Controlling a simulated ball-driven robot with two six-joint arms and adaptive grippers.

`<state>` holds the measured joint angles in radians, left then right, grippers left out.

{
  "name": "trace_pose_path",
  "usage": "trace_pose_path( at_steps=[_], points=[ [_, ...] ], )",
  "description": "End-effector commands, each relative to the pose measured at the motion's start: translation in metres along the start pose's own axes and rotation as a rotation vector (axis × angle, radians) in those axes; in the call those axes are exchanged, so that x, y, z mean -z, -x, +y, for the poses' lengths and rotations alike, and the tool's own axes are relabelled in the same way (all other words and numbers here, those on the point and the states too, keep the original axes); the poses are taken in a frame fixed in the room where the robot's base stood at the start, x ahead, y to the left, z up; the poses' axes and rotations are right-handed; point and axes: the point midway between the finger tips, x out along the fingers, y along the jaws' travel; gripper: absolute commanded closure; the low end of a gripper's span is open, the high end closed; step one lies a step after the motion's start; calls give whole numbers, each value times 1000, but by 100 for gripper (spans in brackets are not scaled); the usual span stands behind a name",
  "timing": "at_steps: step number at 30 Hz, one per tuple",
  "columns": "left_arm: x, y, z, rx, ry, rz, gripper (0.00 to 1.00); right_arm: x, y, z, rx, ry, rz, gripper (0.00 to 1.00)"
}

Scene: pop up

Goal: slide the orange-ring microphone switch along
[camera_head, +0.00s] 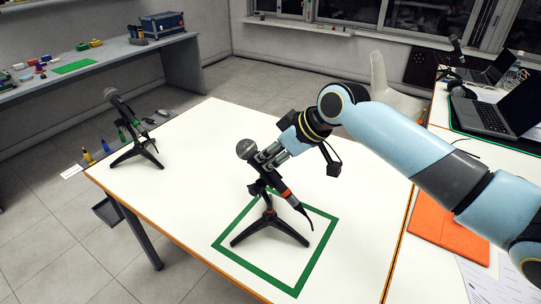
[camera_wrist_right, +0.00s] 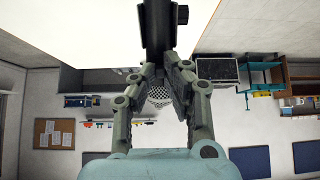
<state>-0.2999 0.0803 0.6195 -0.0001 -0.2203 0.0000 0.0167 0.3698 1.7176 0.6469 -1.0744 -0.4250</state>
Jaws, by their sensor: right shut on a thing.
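The orange-ring microphone (camera_head: 287,193) rests tilted on a black tripod stand (camera_head: 267,216), its mesh head (camera_head: 246,149) at the upper left. The stand is inside a green square outline (camera_head: 313,266) on the white table. My right gripper (camera_head: 262,162) is shut on the microphone's body just below the head. In the right wrist view, the fingers (camera_wrist_right: 158,72) close on both sides of the dark microphone body (camera_wrist_right: 157,30), and the mesh head (camera_wrist_right: 159,97) shows between them. The switch is hidden or too small to make out. My left gripper is not in view.
A second microphone (camera_head: 112,97) with a green ring stands on a tripod at the table's left. Laptops (camera_head: 490,118) and an orange folder (camera_head: 447,226) lie on the right. The table between the two stands is clear.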

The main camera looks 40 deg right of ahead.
Motion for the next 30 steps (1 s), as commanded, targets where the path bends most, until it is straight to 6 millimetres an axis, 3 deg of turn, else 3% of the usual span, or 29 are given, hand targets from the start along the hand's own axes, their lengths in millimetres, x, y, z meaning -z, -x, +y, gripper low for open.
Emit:
trace_pose_path(
  at_steps=[22,23,24,28,30],
  points=[
    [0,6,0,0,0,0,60,5,1,0,-1,1,5,100],
    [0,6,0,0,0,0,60,5,1,0,-1,1,5,88],
    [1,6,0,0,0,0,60,5,1,0,-1,1,5,83],
    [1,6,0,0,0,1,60,4,1,0,-1,1,4,66],
    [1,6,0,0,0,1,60,4,0,0,-1,1,3,64]
  ],
)
